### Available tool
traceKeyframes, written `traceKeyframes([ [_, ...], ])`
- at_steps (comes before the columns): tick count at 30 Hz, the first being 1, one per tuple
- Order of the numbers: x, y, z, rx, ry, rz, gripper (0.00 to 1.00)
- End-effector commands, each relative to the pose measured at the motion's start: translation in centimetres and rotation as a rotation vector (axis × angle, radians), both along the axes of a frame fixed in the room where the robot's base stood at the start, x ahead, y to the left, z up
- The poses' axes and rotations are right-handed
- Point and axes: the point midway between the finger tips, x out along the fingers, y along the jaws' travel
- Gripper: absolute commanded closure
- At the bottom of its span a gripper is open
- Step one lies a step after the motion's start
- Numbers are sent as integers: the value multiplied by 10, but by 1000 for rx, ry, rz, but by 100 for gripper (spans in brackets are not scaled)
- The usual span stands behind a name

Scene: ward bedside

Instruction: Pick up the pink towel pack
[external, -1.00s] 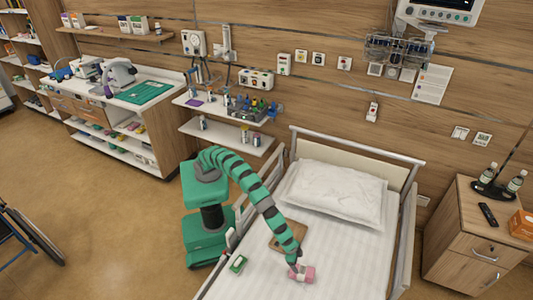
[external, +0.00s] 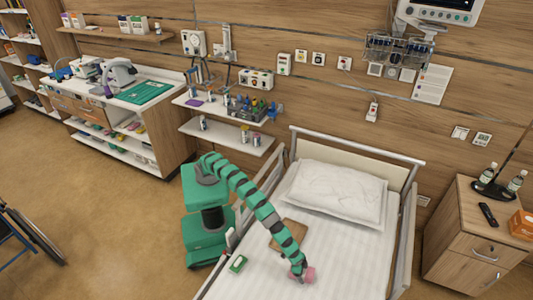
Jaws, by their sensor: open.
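The pink towel pack (external: 310,274) lies on the white bed sheet, below the brown board. My gripper (external: 300,277) is down at the pack's left side and covers part of it. The jaws are open; whether they touch the pack is too small to tell. My green and black arm reaches over the bed's left rail.
A brown board (external: 289,236) and a green-and-white pack (external: 238,264) lie on the bed to the left. A white pillow (external: 335,194) is at the head. Metal side rails flank the bed. The sheet right of the towel pack is clear.

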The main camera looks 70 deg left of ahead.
Motion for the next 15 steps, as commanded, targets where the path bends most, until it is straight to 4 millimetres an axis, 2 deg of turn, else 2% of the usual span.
traceKeyframes([
  [4,2,-2,-8,-1,-1,0,16],
  [15,2,-2,-7,0,0,0,16],
])
